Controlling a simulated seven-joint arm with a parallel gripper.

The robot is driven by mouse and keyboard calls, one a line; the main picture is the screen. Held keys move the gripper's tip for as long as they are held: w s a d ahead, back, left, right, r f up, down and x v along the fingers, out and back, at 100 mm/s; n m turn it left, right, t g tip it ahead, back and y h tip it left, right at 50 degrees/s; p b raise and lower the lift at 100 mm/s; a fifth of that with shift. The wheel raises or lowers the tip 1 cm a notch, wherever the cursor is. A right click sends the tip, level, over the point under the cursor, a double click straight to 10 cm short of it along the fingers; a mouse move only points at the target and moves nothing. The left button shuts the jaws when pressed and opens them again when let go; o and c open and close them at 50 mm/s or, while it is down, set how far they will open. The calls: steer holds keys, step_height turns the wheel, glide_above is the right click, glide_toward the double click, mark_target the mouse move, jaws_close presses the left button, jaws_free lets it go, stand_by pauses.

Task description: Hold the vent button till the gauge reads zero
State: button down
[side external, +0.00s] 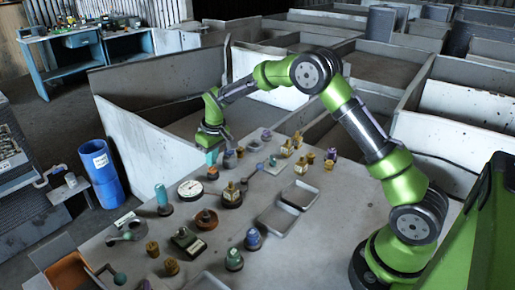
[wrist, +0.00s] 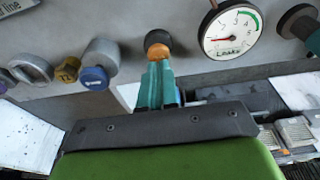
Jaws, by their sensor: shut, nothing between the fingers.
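The gauge (wrist: 230,33) has a white round face with a green band at its upper right. Its red needle points left, near the low numbers; the exact reading is too small to tell. It also shows in the side external view (side external: 190,189). A round orange button with a dark base (wrist: 157,42) sits left of the gauge in the wrist view; I take it as the vent button. My gripper (wrist: 158,68) has teal fingers, shut and empty, with tips at the orange part. In the side external view my gripper (side external: 211,160) points down above the button (side external: 212,174). I cannot tell whether it is pressed in.
A blue-faced knob (wrist: 94,78) and a brass fitting (wrist: 67,70) stand left of the button. Several fittings crowd the grey table (side external: 325,225), with shallow trays (side external: 279,220) near its middle. A blue bin (side external: 101,174) stands off the table at left.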

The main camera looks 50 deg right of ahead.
mark_target(213, 169)
steer(key=shift+f, duration=0.1)
stand_by(0.5)
steer(key=shift+f, duration=0.95)
steer(key=shift+r, duration=0.15)
stand_by(0.7)
steer(key=shift+r, duration=0.3)
stand_by(0.5)
steer(key=shift+r, duration=3)
